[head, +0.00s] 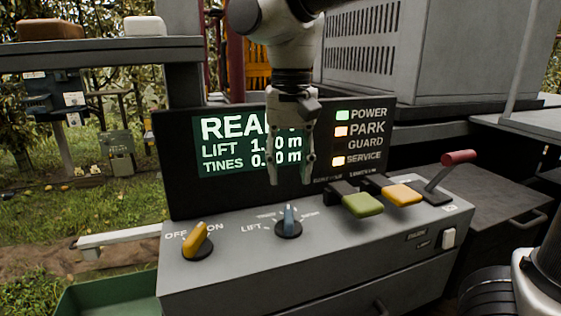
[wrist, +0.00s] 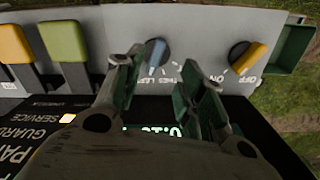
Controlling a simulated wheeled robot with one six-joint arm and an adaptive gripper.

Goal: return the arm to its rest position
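My gripper (head: 290,180) hangs fingers-down at the end of my arm, in front of the display screen (head: 222,165). Its two fingers are apart with nothing between them. It is above the blue LIFT knob (head: 289,220) and apart from it. In the wrist view my gripper (wrist: 162,80) also shows open, with the blue knob (wrist: 156,50) beyond the fingers. The arm covers part of the screen's text, which shows LIFT and TINES readings.
The grey console (head: 330,258) carries a yellow OFF/ON knob (head: 197,240), a green paddle (head: 362,205), a yellow paddle (head: 402,195) and a red-handled lever (head: 450,170). A grey vented cabinet (head: 440,50) stands behind. A green bin (head: 105,298) is at lower left.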

